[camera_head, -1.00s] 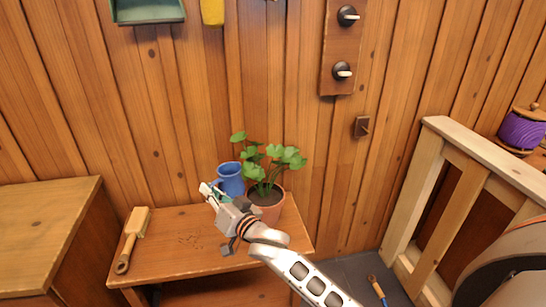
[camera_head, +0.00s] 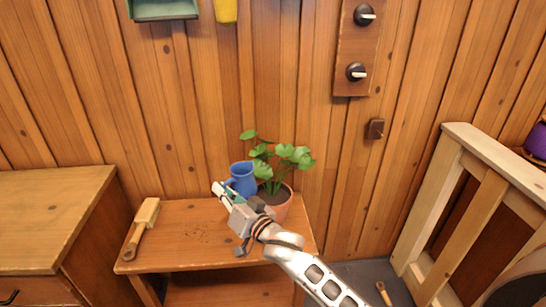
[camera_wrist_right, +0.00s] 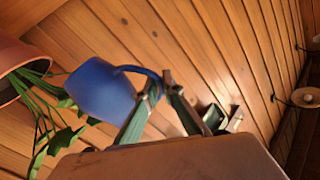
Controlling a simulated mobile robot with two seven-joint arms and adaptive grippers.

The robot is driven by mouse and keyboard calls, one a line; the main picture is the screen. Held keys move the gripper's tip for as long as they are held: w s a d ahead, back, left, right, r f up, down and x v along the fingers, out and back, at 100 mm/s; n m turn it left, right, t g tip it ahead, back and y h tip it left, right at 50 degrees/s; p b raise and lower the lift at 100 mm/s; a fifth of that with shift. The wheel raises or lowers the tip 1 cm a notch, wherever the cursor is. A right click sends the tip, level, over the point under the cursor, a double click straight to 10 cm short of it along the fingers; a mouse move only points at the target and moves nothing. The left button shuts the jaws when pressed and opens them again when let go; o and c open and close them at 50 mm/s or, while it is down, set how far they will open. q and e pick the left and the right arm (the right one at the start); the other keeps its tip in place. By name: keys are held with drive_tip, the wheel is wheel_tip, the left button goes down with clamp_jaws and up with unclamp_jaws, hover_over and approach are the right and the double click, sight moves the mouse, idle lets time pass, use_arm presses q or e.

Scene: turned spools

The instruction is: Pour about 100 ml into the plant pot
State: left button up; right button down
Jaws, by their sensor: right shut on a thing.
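A blue jug (camera_head: 243,178) is behind and beside my right gripper (camera_head: 224,192) in the head view. My right gripper is shut on its handle; the wrist view shows the handle (camera_wrist_right: 146,70) between the fingers (camera_wrist_right: 160,84). The jug looks near upright in the head view; its contents are hidden. The terracotta plant pot (camera_head: 278,209), with dark soil and a green leafy plant (camera_head: 286,156), stands just right of the jug on a small wooden table. The pot also shows in the wrist view (camera_wrist_right: 12,58). I cannot tell whether the jug touches the leaves. My left gripper is not in view.
A plank wall stands close behind. A wooden cabinet (camera_head: 45,215) is at left, and a wooden frame (camera_head: 455,190) at right.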

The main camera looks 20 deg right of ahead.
sight(229, 180)
drive_tip(key=shift+w+d+r+m+p, duration=0.15)
drive_tip(key=shift+d+r+m+p, duration=0.25)
drive_tip(key=shift+r, duration=0.25)
drive_tip(key=shift+w+d+r+m+p, duration=0.15)
drive_tip(key=shift+r+m+p, duration=0.15)
drive_tip(key=shift+r+p, duration=0.25)
drive_tip(key=shift+w+d+r+m+g+p, duration=0.2)
drive_tip(key=shift+d+r+m+p, duration=0.15)
drive_tip(key=shift+r+m, duration=0.15)
drive_tip(key=shift+w+d+r+m+g+p, duration=0.15)
drive_tip(key=shift+d+r+m+p, duration=0.2)
drive_tip(key=shift+r, duration=0.2)
drive_tip(key=w+d+r+m+g, duration=0.1)
drive_tip(key=w+d+r+m, duration=0.2)
drive_tip(key=d+r+m, duration=0.3)
drive_tip(key=shift+w+d+r+m+y, duration=0.2)
drive_tip(key=shift+r+m+y, duration=0.2)
drive_tip(key=shift+r+m, duration=0.25)
drive_tip(key=shift+w+d+r+m+g+b, duration=0.25)
drive_tip(key=shift+d+r+m+g+b, duration=0.1)
drive_tip(key=shift+m+b, duration=0.05)
drive_tip(key=shift+w+d+r+m+b, duration=0.15)
drive_tip(key=shift+d+r+m+b, duration=0.15)
drive_tip(key=shift+m+b, duration=0.1)
drive_tip(key=shift+w+d+r+m+b, duration=0.2)
drive_tip(key=shift+d+r+m+b, duration=0.2)
drive_tip(key=shift+m+b, duration=0.15)
